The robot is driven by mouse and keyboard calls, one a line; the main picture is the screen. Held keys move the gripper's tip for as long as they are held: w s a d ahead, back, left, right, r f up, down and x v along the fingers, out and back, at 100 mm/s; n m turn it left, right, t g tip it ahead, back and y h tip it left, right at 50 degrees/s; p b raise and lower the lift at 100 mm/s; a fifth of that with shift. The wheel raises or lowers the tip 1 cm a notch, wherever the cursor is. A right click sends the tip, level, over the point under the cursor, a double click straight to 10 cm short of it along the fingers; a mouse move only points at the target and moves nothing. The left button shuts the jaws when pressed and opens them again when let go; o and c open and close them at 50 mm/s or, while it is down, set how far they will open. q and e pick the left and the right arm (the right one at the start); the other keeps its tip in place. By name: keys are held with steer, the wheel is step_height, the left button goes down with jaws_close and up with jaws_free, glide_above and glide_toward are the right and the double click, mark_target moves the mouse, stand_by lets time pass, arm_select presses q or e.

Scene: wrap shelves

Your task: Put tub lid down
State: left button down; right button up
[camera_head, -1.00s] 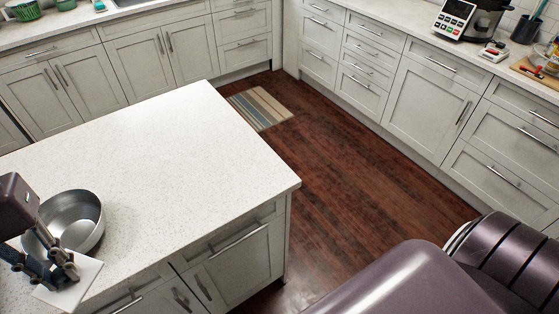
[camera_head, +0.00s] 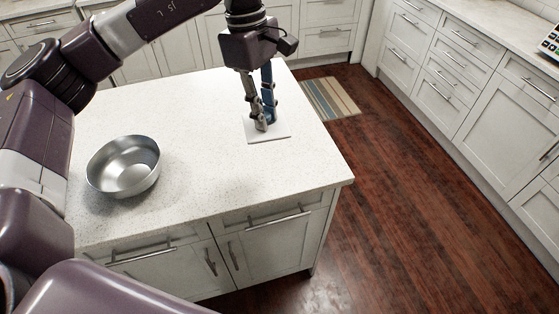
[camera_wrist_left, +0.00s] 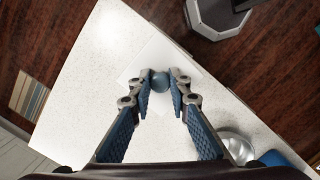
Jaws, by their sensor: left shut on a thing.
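The tub lid (camera_head: 281,130) is a thin white square plate with a round blue-grey knob. My left gripper (camera_head: 264,122) points down over the far right part of the island and is shut on the knob. The lid lies flat at or just above the countertop; I cannot tell if it touches. In the left wrist view the lid (camera_wrist_left: 154,52) spreads out beyond the fingertips (camera_wrist_left: 160,85), with the knob between them. My right gripper is out of view.
The white island countertop (camera_head: 190,110) is clear around the lid. A steel bowl (camera_head: 124,168) stands at its left front; it also shows in the left wrist view (camera_wrist_left: 238,148). Right of the island lie wood floor (camera_head: 390,190) and a striped mat (camera_head: 330,98).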

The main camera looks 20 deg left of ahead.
arm_select(q)
steer(key=w+n, duration=0.1)
steer(key=n, duration=0.2)
steer(key=w+r+n, duration=0.1)
steer(key=n, duration=0.2)
steer(key=w+n+t, duration=0.1)
steer(key=w+n, duration=0.1)
steer(key=shift+d+r+n+b, duration=0.2)
steer(key=shift+r+n+b, duration=0.05)
steer(key=shift+n+b, duration=0.15)
steer(key=w+f+n, duration=0.1)
steer(key=f+n, duration=0.2)
steer(key=f, duration=0.2)
steer(key=w+f+n+p, duration=0.1)
steer(key=f+n, duration=0.2)
steer(key=f, duration=0.2)
steer(key=w+f+n+t+y, duration=0.1)
steer(key=f+n, duration=0.3)
steer(key=f, duration=0.1)
steer(key=shift+a, duration=0.15)
step_height(320, 180, down, 4)
steer(key=shift+f+p, duration=0.15)
steer(key=shift+p, duration=0.65)
steer(key=shift+f, duration=0.1)
steer(key=c, duration=2.3)
jaws_free()
steer(key=shift+f, duration=0.1)
steer(key=o, duration=0.5)
